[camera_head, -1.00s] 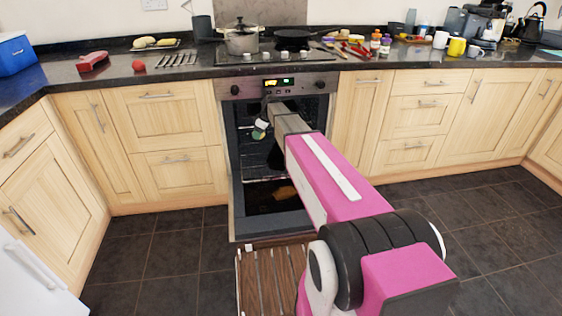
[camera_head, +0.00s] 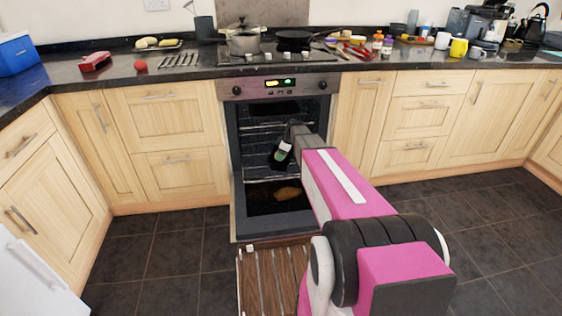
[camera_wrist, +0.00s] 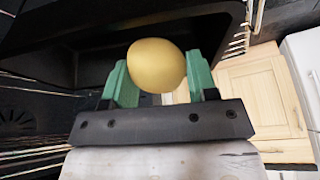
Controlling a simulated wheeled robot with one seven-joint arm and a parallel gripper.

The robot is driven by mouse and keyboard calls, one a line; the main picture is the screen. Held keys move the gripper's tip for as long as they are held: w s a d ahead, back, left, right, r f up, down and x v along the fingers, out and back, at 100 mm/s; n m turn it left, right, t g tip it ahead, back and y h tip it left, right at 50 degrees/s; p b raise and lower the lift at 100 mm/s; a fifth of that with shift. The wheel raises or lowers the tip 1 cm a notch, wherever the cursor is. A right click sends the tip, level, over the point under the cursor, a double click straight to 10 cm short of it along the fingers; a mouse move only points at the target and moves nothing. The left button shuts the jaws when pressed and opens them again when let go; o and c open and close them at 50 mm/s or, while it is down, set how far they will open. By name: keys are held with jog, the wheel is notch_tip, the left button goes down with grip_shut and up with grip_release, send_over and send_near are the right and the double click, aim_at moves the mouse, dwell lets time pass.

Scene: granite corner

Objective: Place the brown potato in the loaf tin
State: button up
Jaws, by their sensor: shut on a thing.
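My gripper (camera_head: 281,157) is at the opening of the oven, above its lowered door. In the wrist view, its green fingers (camera_wrist: 158,80) are shut on a rounded yellow-brown potato (camera_wrist: 157,65), one finger on each side. The potato is held up in the air, and I cannot make it out in the head view. A large black surface with a raised edge (camera_wrist: 75,50) lies behind the potato in the wrist view. I cannot tell whether it is the loaf tin or the oven door. I cannot pick out the loaf tin surely in the head view.
The oven door (camera_head: 238,213) is down, with a tan patch on it that I cannot identify. Oven racks (camera_head: 262,125) show inside. The counter above holds a pot (camera_head: 244,42), a pan (camera_head: 294,36) and a tray with yellowish items (camera_head: 156,45). Floor (camera_head: 170,250) left of the oven is clear.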

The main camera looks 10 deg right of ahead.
jog(key=shift+f, duration=2)
jog(key=shift+f, duration=0.15)
jog(key=o, duration=0.7)
